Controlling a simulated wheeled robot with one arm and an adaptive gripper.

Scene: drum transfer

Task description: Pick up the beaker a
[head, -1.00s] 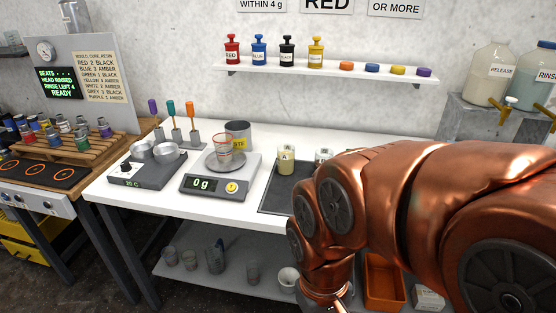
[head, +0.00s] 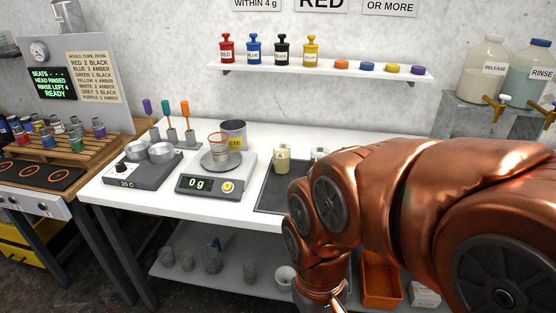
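Beaker A (head: 282,159) is a cream-coloured cup with a dark letter A on its front. It stands upright on a dark mat (head: 266,196) on the white bench, right of the scale. A second pale labelled vessel (head: 319,154) stands just right of it, partly hidden by my copper arm. My arm crosses the right side of the head view and bends down in front of the bench. My gripper is below the bottom edge of the picture, so its fingers are hidden.
A scale (head: 213,180) reading 0 g carries a clear red-rimmed beaker (head: 218,148). A grey waste tin (head: 234,134) stands behind it. A hotplate (head: 142,172) with two metal dishes is at left. A shelf (head: 330,72) with coloured bottles hangs above. An orange bin (head: 381,283) sits below.

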